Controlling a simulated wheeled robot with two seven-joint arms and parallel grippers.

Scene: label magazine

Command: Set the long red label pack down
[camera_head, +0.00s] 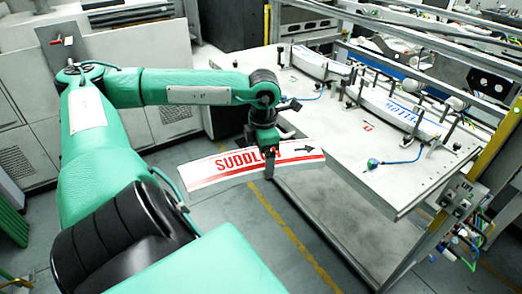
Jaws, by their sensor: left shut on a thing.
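The long red label pack (225,167) is a curved white stack with red lettering, red lines and a black arrow. My left gripper (270,163) is shut on it near its right part, and the fingers hide a little of the lettering. The pack hangs over the floor, to the left of the white table (345,158), with its right end close to the table's left edge in the picture. It appears apart from any support. My right gripper does not show.
On the table, a white label stack with blue lettering (402,110) lies between black posts, and another white stack (320,62) lies farther back. A blue hose with a fitting (373,163) sits near the front. Grey cabinets (30,130) stand at the left.

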